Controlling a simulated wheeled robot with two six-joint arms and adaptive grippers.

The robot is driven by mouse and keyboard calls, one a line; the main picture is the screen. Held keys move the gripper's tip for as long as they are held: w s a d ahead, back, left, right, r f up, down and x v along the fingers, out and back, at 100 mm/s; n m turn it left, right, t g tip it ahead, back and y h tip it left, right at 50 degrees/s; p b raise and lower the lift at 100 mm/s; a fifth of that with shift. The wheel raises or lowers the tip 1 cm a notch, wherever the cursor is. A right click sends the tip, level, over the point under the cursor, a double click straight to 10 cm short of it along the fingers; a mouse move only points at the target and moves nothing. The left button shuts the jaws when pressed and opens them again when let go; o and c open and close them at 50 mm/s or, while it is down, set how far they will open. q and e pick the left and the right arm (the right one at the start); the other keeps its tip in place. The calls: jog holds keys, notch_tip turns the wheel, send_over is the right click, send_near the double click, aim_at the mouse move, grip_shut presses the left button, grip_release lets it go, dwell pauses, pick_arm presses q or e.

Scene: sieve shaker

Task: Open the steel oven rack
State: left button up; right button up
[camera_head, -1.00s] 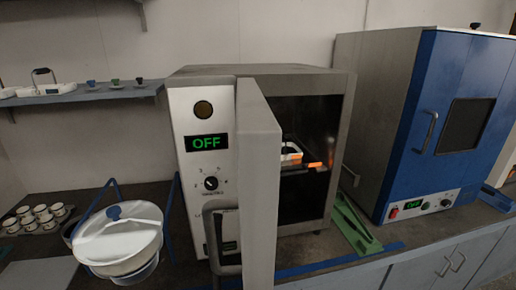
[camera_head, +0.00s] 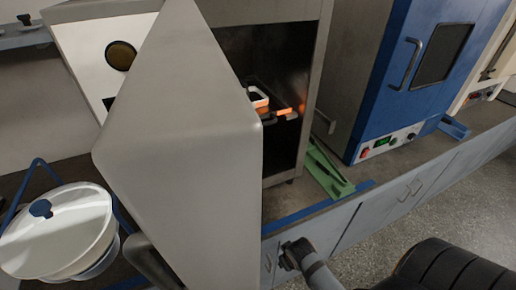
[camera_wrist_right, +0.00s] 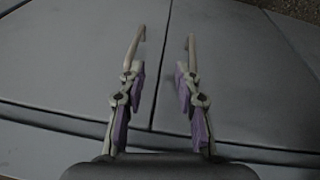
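The steel oven (camera_head: 317,85) stands on the counter with its door (camera_head: 190,150) swung wide open toward me. The rack (camera_head: 285,113) is inside the dark chamber, and only its right part shows past the door. A small pale-edged piece with an orange glow (camera_head: 258,97) lies there too. My right gripper (camera_wrist_right: 163,78) is open and empty in the right wrist view, over grey cabinet fronts. In the head view part of my right arm shows at the lower right, below the counter edge, away from the rack. My left gripper is not in view.
Grey cabinets (camera_head: 350,228) with handles lie below the counter. The open door hides the oven's left side.

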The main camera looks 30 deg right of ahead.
notch_tip(320, 180, up, 11)
jog(key=w+d+r+n+t+h, duration=0.25)
jog(key=w+d+r+t, duration=0.2)
jog(key=r, duration=0.35)
jog(key=w+d+r+n+t+h, duration=0.25)
jog(key=w+r+t, duration=0.2)
jog(key=r, duration=0.25)
jog(key=w+a+r+n+t+y, duration=0.2)
jog(key=a+r+n+t+y, duration=0.15)
jog(key=r+n, duration=0.3)
jog(key=w+a+r+n+t+y, duration=0.1)
jog(key=a+r+n+t+y, duration=0.1)
jog(key=a+r+n+t, duration=0.4)
jog(key=shift+m+g, duration=0.45)
jog(key=shift+g, duration=0.3)
jog(key=w+d+r+p, duration=0.1)
jog(key=w+p, duration=0.1)
jog(key=w, duration=0.1)
jog(key=w+d+r+p, duration=0.1)
jog(key=w+p, duration=0.1)
jog(key=w, duration=0.2)
jog(key=w+d+r+p, duration=0.1)
jog(key=w, duration=0.2)
jog(key=shift+w+r+p, duration=0.2)
jog(key=shift+w+p, duration=0.1)
jog(key=shift+p, duration=0.1)
jog(key=shift+a, duration=0.1)
jog(key=shift+c, duration=0.4)
